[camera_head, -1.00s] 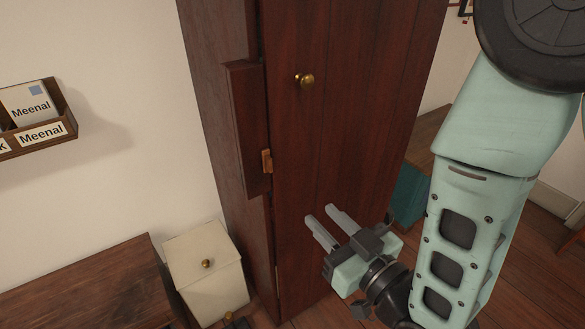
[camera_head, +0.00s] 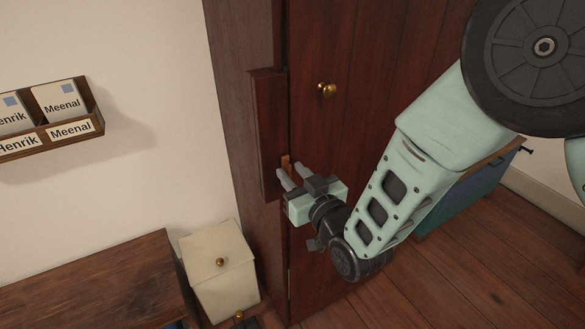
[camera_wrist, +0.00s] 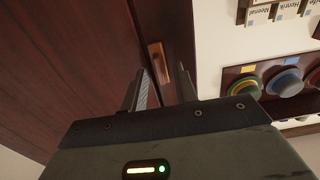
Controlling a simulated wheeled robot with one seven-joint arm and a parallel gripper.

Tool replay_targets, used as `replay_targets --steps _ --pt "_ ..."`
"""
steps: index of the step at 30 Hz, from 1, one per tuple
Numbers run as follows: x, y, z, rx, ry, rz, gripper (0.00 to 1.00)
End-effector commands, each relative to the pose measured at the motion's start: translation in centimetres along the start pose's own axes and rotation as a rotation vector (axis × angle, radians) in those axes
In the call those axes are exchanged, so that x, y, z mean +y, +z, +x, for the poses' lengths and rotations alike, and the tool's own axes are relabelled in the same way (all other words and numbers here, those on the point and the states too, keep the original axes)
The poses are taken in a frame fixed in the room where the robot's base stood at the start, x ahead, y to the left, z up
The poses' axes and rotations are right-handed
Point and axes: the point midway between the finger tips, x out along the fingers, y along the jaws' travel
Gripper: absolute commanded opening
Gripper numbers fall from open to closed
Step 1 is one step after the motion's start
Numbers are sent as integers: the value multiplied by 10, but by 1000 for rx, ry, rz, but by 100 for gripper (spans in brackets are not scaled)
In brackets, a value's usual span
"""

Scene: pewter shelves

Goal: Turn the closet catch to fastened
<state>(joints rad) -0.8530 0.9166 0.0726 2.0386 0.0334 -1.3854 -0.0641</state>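The closet (camera_head: 365,150) is tall dark red-brown wood with a round brass knob (camera_head: 327,90) on its door. The closet catch (camera_head: 286,161) is a small light-brown piece at the door's left edge, beside a raised dark upright strip (camera_head: 267,130). It looks upright, lengthwise along the door seam. In the wrist view the catch (camera_wrist: 158,62) shows just beyond and between the fingertips. My gripper (camera_head: 288,171) is open and empty, its fingertips close to the catch. In the head view the fingers hide the catch's lower part. I cannot tell whether they touch it.
A cream lidded bin (camera_head: 222,275) stands left of the closet, next to a wooden table (camera_head: 95,285). A wall letter rack (camera_head: 50,135) hangs at left. A blue-green chest (camera_head: 465,195) stands at right.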

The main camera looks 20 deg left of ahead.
Motion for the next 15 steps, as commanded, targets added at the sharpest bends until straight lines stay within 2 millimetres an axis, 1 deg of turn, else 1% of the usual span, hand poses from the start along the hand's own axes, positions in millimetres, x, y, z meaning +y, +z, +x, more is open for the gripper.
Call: replay_targets --steps 3,11,12,15 --pt "0 0 7 0 0 0 29" --pt "0 0 8 -1 0 0 29" --pt "0 0 8 0 0 0 26" --pt "0 0 8 0 0 0 0"
